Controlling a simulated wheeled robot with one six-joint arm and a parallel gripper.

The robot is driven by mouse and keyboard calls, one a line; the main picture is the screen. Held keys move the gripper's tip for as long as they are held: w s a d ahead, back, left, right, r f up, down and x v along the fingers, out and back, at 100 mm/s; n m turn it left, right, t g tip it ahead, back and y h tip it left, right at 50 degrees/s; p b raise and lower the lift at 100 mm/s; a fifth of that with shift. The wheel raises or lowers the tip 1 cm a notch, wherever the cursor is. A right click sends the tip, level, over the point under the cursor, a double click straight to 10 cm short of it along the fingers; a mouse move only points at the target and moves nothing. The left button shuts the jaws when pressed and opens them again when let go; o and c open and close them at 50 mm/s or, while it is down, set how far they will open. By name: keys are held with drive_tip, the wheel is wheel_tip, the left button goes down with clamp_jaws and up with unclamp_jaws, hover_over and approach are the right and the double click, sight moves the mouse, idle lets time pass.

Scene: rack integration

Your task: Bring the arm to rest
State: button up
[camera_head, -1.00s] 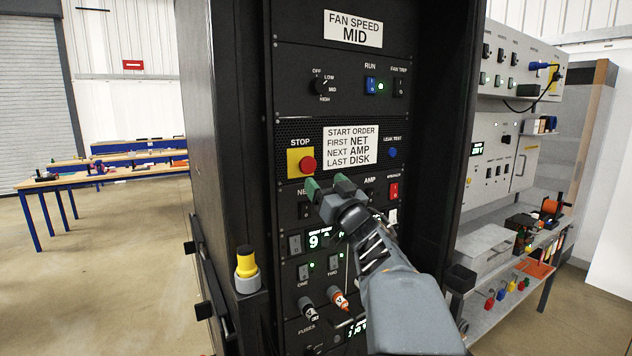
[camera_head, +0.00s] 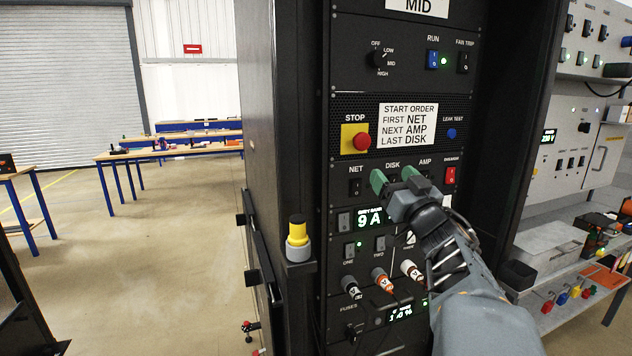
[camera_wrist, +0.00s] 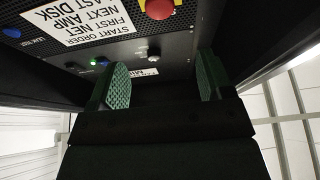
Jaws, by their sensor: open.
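My gripper (camera_head: 393,180) is in front of the black rack (camera_head: 290,130), over the row of switches labelled NET, DISK and AMP. Its green-padded fingers stand apart with nothing between them, and they hide part of that row. In the wrist view my gripper (camera_wrist: 160,85) is also open and empty, with the rack panel beyond the fingertips. My grey arm reaches in from the lower right. I cannot tell the exact gap between the fingertips and the panel.
A red STOP button (camera_head: 362,141) on a yellow plate sits just above left of my gripper. Orange and white fuses (camera_head: 381,279) stick out below. Open floor lies left; a cluttered shelf (camera_head: 565,285) stands right.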

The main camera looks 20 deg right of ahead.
drive_tip(key=s+d+f+m+g+h, duration=0.2)
drive_tip(key=d+f+m+g+h, duration=0.3)
drive_tip(key=d+f+g+h, duration=0.35)
drive_tip(key=s+a+f+g+y, duration=0.2)
drive_tip(key=a+f+g, duration=0.25)
drive_tip(key=f, duration=0.55)
drive_tip(key=s+a+f+n+g+y, duration=0.1)
drive_tip(key=s+a+f+n+y, duration=0.1)
drive_tip(key=a, duration=0.6)
drive_tip(key=s+a+f+n+g+y, duration=0.1)
drive_tip(key=s+a+f+g+y, duration=0.1)
drive_tip(key=a, duration=0.7)
drive_tip(key=s+a+f+n+g+y, duration=0.2)
drive_tip(key=s+a+f, duration=0.3)
drive_tip(key=a, duration=0.3)
drive_tip(key=shift+a+f+n+y, duration=0.35)
drive_tip(key=shift+f+y, duration=0.35)
drive_tip(key=shift+y, duration=0.15)
